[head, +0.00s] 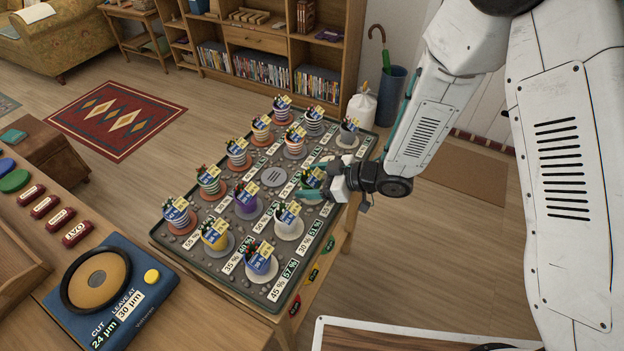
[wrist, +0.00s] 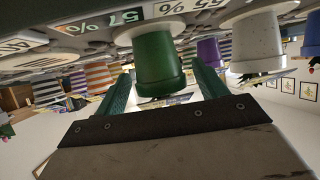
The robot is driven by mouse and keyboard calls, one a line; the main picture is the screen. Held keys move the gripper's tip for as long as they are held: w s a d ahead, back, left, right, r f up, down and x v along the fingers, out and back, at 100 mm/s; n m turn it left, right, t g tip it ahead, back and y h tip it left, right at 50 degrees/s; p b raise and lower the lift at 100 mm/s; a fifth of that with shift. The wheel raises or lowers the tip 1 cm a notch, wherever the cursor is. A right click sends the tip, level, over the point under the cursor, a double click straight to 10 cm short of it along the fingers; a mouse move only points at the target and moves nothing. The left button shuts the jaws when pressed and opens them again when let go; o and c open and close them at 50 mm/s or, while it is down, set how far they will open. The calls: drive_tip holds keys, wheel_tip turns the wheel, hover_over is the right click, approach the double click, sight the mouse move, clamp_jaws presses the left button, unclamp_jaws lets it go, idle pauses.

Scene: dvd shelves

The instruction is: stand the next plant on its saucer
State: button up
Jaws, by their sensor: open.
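A green potted plant (head: 312,179) stands near the right edge of the plant tray (head: 160,243). My gripper (head: 326,184) reaches it from the right. In the wrist view, which looks upside down, the green pot (wrist: 157,62) is between my two teal fingers (wrist: 162,82), which are apart on either side of it. The pot's base meets a pale saucer (wrist: 125,36); I cannot tell if the fingers touch the pot. A grey saucer (head: 274,177) in the middle of the tray is empty. A pale saucer (head: 324,161) behind the green plant also looks bare.
Several other potted plants stand close by on saucers, including a purple pot (head: 246,206), a white pot (head: 287,223) and a grey pot (head: 347,137). A wooden counter with a blue gauge (head: 110,290) is at lower left.

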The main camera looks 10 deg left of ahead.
drive_tip(key=shift+r, duration=0.15)
drive_tip(key=v, duration=1.2)
drive_tip(key=w+d+r+m+t+h, duration=0.55)
drive_tip(key=w+d+r+h, duration=0.3)
drive_tip(key=d, duration=0.35)
drive_tip(key=s+d+r+m+h, duration=0.55)
drive_tip(key=d+r, duration=0.35)
drive_tip(key=d, duration=0.3)
drive_tip(key=s+r+m+g, duration=0.2)
drive_tip(key=s+r+g, duration=0.1)
drive_tip(key=s, duration=0.9)
drive_tip(key=s+r+m+g+y, duration=0.1)
drive_tip(key=s+r+m+g, duration=0.1)
drive_tip(key=s, duration=1.1)
drive_tip(key=shift+r+m+g, duration=0.35)
drive_tip(key=shift+m+g, duration=0.15)
drive_tip(key=shift+g, duration=0.25)
